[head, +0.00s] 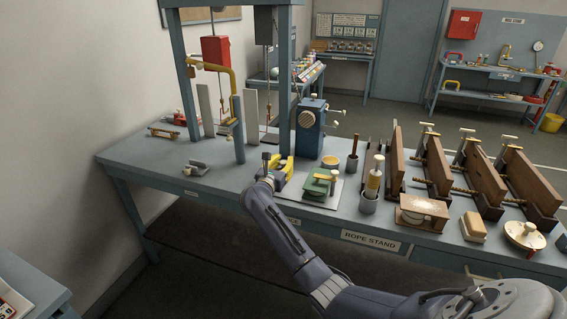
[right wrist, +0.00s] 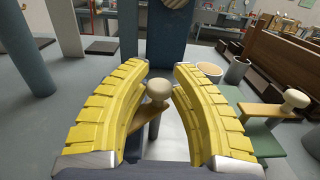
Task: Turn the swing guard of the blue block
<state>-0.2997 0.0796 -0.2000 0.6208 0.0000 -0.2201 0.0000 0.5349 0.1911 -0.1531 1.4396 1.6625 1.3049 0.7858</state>
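My right gripper (head: 283,168) is over the front edge of the bench in the head view. In the right wrist view its two yellow fingers (right wrist: 157,68) are spread apart. A pale round knob (right wrist: 159,90) on a brass-coloured bar (right wrist: 146,122) stands between them, with a gap on both sides. A green block (head: 316,188) with a similar bar and knob (right wrist: 296,98) sits to the right on the same pale plate (head: 318,203). My left gripper is not in view.
A tall dark blue box (head: 310,128) and a blue-grey post (head: 285,100) stand just behind the gripper. A grey cup with a pale-handled tool (head: 370,190) and wooden presses (head: 433,165) stand to the right.

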